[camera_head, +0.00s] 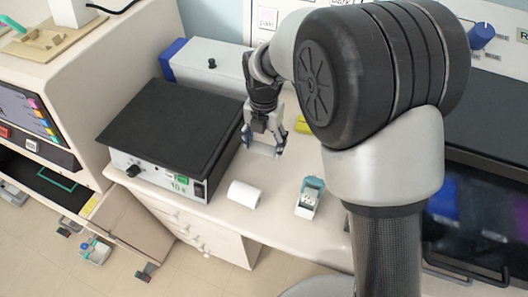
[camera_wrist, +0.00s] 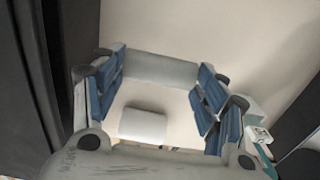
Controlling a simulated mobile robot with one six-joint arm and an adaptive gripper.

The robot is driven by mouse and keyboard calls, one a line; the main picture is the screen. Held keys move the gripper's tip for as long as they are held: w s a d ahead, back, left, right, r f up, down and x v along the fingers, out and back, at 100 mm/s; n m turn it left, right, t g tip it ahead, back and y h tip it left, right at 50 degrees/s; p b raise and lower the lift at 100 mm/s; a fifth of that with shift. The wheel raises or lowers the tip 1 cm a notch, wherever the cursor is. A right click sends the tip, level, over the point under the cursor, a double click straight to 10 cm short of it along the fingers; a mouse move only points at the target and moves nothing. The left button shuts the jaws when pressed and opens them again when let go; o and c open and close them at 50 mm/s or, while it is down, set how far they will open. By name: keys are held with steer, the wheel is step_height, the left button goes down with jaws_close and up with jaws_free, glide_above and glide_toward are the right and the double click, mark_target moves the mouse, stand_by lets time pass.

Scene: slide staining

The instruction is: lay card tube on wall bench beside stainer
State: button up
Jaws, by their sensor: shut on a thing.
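My gripper (camera_head: 263,146) points down over the wall bench (camera_head: 222,212), right of a black-topped box. Its blue-padded fingers are shut on a pale grey tube, taken as the card tube (camera_wrist: 160,68), which lies across between the fingertips in the wrist view. In the head view the tube (camera_head: 262,149) shows only as a pale strip between the fingers. I cannot tell whether it touches the bench top. The black-topped box (camera_head: 160,125) has a knob and switches on its front. A big beige machine (camera_head: 80,100) with a screen stands at left; which one is the stainer is unclear.
A white roll (camera_head: 245,194) lies near the bench's front edge. A small teal-and-white box (camera_head: 310,197) stands to its right. A yellow item (camera_head: 302,124) lies behind, partly hidden by my arm.

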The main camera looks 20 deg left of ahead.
mark_target(264, 152)
step_height(264, 152, down, 4)
steer(key=shift+f+b, duration=0.1)
steer(key=shift+b, duration=0.4)
steer(key=shift+f, duration=0.15)
steer(key=o, duration=0.8)
step_height(264, 152, up, 12)
steer(key=p, duration=0.3)
steer(key=shift+p, duration=0.3)
